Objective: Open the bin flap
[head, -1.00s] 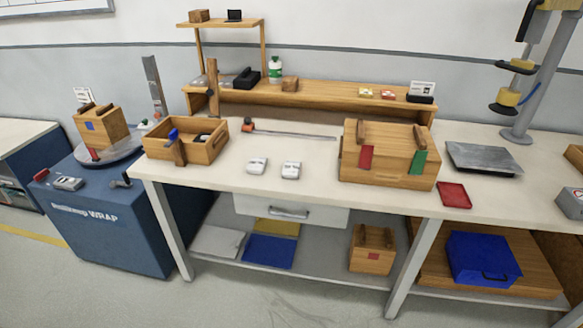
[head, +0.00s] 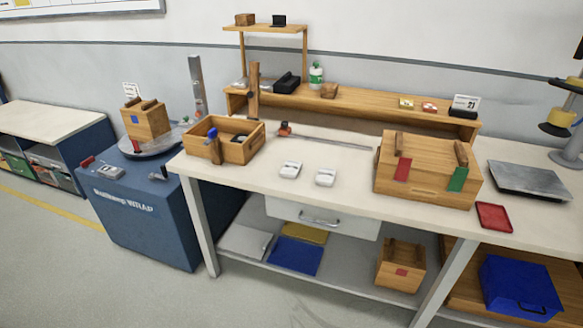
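Neither of my grippers shows in the head view.
The white workbench (head: 340,205) carries a large wooden crate (head: 428,170) and an open wooden box (head: 223,138). A blue wrapping machine (head: 150,222) stands left of the bench. Grey floor (head: 50,275) is clear in front at the left.

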